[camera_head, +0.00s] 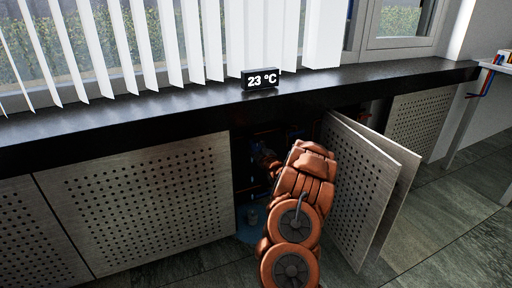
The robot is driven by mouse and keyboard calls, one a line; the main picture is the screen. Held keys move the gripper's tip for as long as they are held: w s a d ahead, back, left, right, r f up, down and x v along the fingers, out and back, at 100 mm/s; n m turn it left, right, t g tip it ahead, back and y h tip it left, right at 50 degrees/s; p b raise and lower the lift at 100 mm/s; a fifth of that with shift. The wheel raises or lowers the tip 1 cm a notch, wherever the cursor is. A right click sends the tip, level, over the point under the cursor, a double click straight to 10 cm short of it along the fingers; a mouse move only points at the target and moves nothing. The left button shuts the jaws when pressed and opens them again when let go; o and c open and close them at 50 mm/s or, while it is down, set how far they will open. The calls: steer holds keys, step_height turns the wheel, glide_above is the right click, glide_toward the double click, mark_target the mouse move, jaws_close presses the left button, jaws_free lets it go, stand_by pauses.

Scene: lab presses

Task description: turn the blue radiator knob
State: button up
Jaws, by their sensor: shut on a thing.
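My arm reaches from the bottom of the view into a dark open compartment (243,180) under the windowsill. My gripper (264,156) is at its far end, small and in shadow inside the compartment. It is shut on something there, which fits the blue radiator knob. The knob itself cannot be made out, as the gripper, arm and shadow hide it. A black display (261,79) on the sill reads 23 °C.
A perforated panel door (362,190) stands open just right of my arm. A closed perforated panel (145,205) borders the opening on the left. The dark windowsill (180,108) overhangs the compartment. Tiled floor (440,225) is clear at the right.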

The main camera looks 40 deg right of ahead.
stand_by(0.4)
steer(key=o, duration=1.2)
steer(key=shift+c, duration=0.2)
steer(key=shift+s, duration=0.1)
steer(key=v, duration=1.2)
